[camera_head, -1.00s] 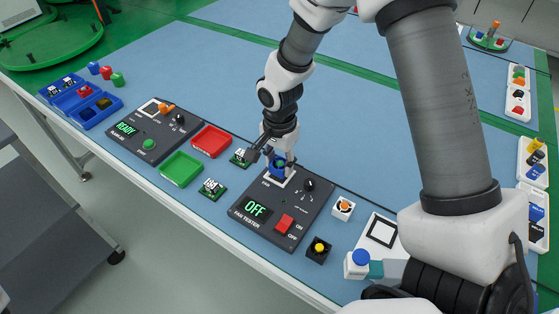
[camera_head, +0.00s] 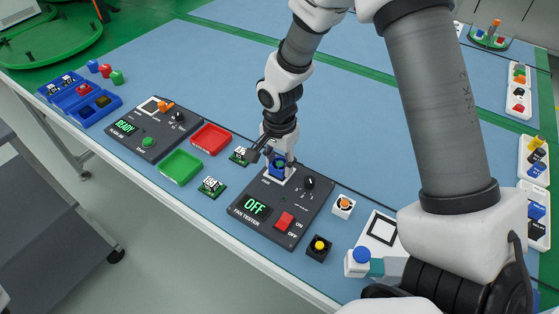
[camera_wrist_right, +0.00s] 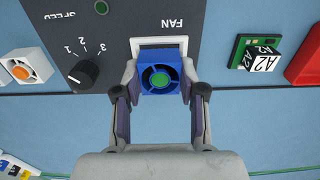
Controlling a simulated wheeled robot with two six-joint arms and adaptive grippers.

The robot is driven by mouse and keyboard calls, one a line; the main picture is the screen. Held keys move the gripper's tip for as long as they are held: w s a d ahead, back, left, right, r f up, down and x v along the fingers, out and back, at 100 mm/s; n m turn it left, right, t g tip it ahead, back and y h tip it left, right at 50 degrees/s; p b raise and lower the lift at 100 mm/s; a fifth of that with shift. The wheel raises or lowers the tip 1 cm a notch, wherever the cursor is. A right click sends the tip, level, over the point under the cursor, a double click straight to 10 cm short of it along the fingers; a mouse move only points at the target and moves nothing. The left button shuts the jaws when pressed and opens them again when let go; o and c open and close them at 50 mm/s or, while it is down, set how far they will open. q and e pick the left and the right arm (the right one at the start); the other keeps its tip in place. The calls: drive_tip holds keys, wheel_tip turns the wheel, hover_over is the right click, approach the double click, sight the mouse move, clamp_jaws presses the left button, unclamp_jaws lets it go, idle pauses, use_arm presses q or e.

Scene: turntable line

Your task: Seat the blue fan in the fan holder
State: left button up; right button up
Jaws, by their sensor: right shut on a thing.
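The blue fan (camera_wrist_right: 160,80) with a green hub is between the fingers of my right gripper (camera_wrist_right: 160,92), which is shut on it. In the head view the fan (camera_head: 279,168) is held upright over the back of the dark fan tester (camera_head: 250,228). The fan holder is the white frame marked FAN (camera_wrist_right: 158,43); the fan covers part of it in the right wrist view. I cannot tell whether the fan touches the frame. The tester display reads OFF. My left gripper is not in view.
A white fan with an orange hub (camera_head: 343,206) and a black one with a yellow hub (camera_head: 319,247) stand right of the tester. A green board (camera_head: 211,187), a green tray (camera_head: 181,166) and a red tray (camera_head: 211,139) lie left. Blue table is clear behind.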

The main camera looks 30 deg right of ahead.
drive_tip(key=shift+f, duration=0.3)
drive_tip(key=o, duration=1.3)
drive_tip(key=shift+c, duration=0.2)
wheel_tip(320, 180, up, 12)
